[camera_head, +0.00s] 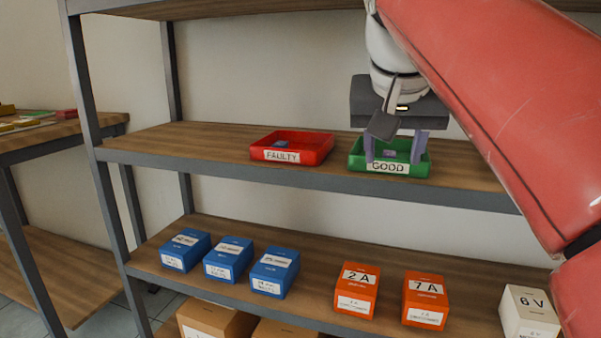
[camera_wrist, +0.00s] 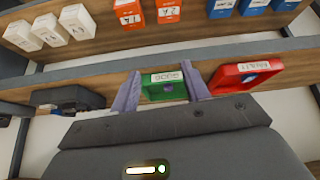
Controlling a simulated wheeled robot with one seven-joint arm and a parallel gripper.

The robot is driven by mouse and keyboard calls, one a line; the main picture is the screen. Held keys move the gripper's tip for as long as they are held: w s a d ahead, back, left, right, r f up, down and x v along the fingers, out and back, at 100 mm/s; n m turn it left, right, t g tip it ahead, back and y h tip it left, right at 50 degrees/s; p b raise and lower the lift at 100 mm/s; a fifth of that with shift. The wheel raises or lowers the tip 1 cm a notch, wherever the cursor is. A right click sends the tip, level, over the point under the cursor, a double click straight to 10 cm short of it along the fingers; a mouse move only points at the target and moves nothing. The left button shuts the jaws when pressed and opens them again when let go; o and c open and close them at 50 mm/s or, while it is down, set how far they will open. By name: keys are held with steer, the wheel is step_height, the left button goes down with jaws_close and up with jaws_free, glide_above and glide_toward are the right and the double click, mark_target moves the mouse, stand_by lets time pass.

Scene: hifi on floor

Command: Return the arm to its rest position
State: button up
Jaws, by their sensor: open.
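My gripper (camera_head: 394,151) is at the upper shelf, over the green tray labelled GOOD (camera_head: 388,168). Its two purple fingers are spread wide with nothing between them. In the wrist view the gripper (camera_wrist: 161,91) frames the same green tray (camera_wrist: 160,78) between its fingers. A small purplish item (camera_head: 389,153) appears to lie inside the green tray; it is too small to identify. My red arm reaches in from the right and hides part of the upper shelf.
A red FAULTY tray (camera_head: 291,148) sits left of the green one. The lower shelf holds blue boxes (camera_head: 229,259), orange boxes (camera_head: 356,290) and white boxes (camera_head: 528,313). A black container (camera_wrist: 68,98) shows in the wrist view. A rack post (camera_head: 97,150) stands left, with a side table (camera_head: 60,132) beyond.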

steer(key=s+d+f+n, duration=0.1)
steer(key=s+f, duration=0.3)
steer(key=f, duration=0.6)
steer(key=s+f+y, duration=0.1)
steer(key=s+f, duration=0.4)
steer(key=f, duration=0.5)
steer(key=s+d+f+n, duration=0.1)
steer(key=s+f, duration=0.4)
steer(key=f, duration=0.6)
steer(key=shift+s+d+n+g+y, duration=0.15)
steer(key=shift+d+n+g+y, duration=0.15)
steer(key=shift+d+y, duration=0.1)
steer(key=shift+f, duration=0.1)
